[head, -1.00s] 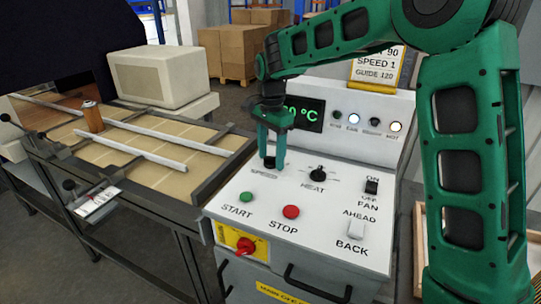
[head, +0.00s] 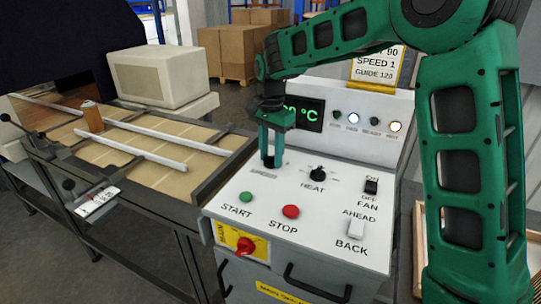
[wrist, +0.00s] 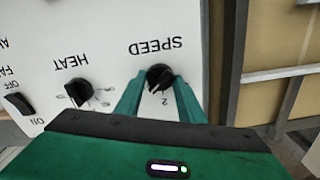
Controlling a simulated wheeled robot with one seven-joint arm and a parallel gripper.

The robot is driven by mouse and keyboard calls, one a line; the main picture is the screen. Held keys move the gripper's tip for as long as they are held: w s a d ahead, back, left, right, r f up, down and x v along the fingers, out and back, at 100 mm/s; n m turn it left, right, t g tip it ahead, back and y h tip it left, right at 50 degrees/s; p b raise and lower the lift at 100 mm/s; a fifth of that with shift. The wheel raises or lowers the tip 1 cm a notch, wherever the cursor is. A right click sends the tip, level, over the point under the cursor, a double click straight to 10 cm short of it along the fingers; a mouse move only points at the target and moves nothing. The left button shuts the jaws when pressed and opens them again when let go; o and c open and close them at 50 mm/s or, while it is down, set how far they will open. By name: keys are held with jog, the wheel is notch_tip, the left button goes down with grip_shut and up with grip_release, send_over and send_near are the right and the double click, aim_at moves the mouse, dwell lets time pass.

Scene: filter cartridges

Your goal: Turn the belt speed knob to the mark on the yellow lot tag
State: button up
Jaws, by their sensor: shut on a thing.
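A digit 2 shows beside the knob in the wrist view; I cannot tell which mark the knob points to. The yellow lot tag (head: 400,69) stands on top of the console. It reads SPEED 1 and GUIDE 120; its top line is partly hidden by my arm.
The black HEAT knob (head: 317,173) is just right of my gripper. The FAN switch (head: 371,186), START button (head: 246,197), STOP button (head: 291,211) and AHEAD/BACK switch (head: 356,229) share the panel. The conveyor (head: 205,172), carrying an orange-brown cartridge (head: 92,117), lies to the left.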

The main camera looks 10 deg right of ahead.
jog(key=n, duration=0.7)
jog(key=shift+w+a+r, duration=0.1)
jog(key=n, duration=0.6)
jog(key=shift+n, duration=0.4)
jog(key=n, duration=0.4)
jog(key=shift+n, duration=2.2)
jog(key=shift+w, duration=0.1)
jog(key=o, duration=0.9)
jog(key=shift+c, duration=0.2)
jog(key=shift+o, duration=0.9)
notch_tip(320, 180, up, 11)
